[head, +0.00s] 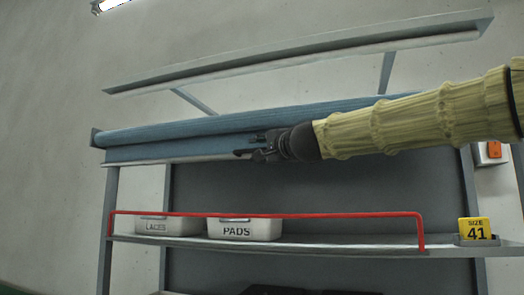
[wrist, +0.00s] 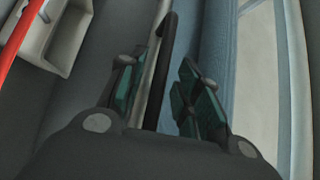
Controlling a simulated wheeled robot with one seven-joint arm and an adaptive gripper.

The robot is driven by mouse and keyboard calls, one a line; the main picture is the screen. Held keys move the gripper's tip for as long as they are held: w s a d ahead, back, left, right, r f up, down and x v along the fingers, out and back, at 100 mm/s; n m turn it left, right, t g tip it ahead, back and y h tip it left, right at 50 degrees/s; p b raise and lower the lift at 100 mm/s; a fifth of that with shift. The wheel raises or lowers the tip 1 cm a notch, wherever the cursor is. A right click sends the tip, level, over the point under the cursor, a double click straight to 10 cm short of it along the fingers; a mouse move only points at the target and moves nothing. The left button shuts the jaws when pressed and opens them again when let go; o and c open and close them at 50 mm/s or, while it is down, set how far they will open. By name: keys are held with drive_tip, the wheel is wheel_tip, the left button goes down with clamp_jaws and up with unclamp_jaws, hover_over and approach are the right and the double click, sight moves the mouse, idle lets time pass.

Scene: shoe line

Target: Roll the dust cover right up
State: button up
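The blue dust cover (head: 180,132) is mostly wound on a roll along the top of the rack, with a short strip hanging below it. A pale bar (head: 150,161) runs along its lower edge. The cover's blue cloth also shows in the wrist view (wrist: 216,45). My gripper (head: 250,147) is at this lower edge, near the middle of the cover. In the wrist view, a black curved pull (wrist: 166,40) stands between my two fingers (wrist: 158,88). The fingers look apart, with gaps beside the pull. Contact with it is hard to judge.
A red rail (head: 300,214) fronts the shelf (head: 340,249) below, which holds a LACES bin (head: 152,227), a PADS bin (head: 246,228) and a yellow SIZE 41 card (head: 475,229). A canopy with a light strip (head: 300,58) hangs above the cover.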

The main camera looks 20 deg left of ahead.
drive_tip(key=shift+f, duration=0.1)
drive_tip(key=v, duration=1.2)
